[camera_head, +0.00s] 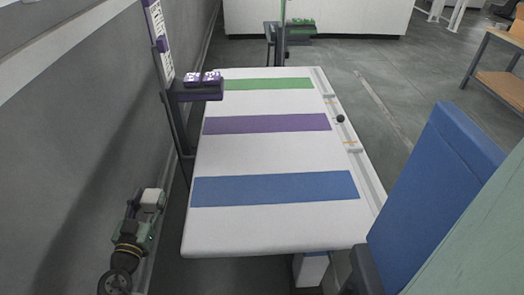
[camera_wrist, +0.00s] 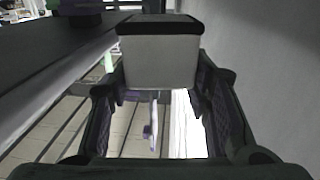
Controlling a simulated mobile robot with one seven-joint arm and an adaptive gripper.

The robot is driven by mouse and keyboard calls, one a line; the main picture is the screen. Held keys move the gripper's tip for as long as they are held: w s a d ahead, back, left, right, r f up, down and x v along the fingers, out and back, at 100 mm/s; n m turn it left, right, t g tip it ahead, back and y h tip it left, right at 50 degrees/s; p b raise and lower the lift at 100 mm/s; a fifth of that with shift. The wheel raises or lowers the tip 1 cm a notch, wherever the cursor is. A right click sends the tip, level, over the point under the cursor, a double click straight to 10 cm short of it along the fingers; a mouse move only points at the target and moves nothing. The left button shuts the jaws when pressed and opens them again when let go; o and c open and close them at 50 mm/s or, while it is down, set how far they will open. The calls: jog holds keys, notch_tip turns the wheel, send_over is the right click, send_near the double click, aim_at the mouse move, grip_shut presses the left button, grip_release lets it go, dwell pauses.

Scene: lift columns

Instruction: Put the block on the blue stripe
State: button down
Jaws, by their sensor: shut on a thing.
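A pale block (camera_wrist: 160,62) with a dark top edge sits between the fingers of my gripper (camera_wrist: 162,78) in the wrist view. My gripper is shut on it. In the head view my gripper (camera_head: 145,212) is at the lower left, beside the wall, with the whitish block (camera_head: 152,198) at its end. The blue stripe (camera_head: 275,189) crosses the near part of the white table (camera_head: 260,232). The stripe is bare. The block is to the left of the table edge, apart from the stripe.
A purple stripe (camera_head: 267,124) and a green stripe (camera_head: 268,84) lie farther back. A dark column with a purple carriage (camera_head: 195,90) stands at the table's left edge. A small black ball (camera_head: 340,119) is on the right rail. A large blue panel (camera_head: 430,190) stands at the right.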

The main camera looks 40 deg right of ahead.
jog(key=s+d+r+m+g+h, duration=0.35)
jog(key=s+d+r+g, duration=0.2)
jog(key=r, duration=0.45)
jog(key=s+d+r+m+g+h, duration=0.35)
jog(key=d+r+g, duration=0.2)
jog(key=r, duration=0.35)
jog(key=shift+m+y, duration=0.4)
jog(key=shift+s+d+f+p, duration=0.1)
jog(key=shift+f+p, duration=0.2)
jog(key=shift+f, duration=1.35)
jog(key=shift+s+d+f+p, duration=0.15)
jog(key=shift+f+p, duration=0.2)
jog(key=shift+f, duration=1.25)
jog(key=shift+s+d+f+p, duration=0.1)
jog(key=shift+f+p, duration=0.2)
jog(key=shift+f, duration=1.35)
jog(key=shift+f, duration=0.2)
jog(key=c, duration=0.8)
grip_release()
jog(key=shift+c, duration=0.2)
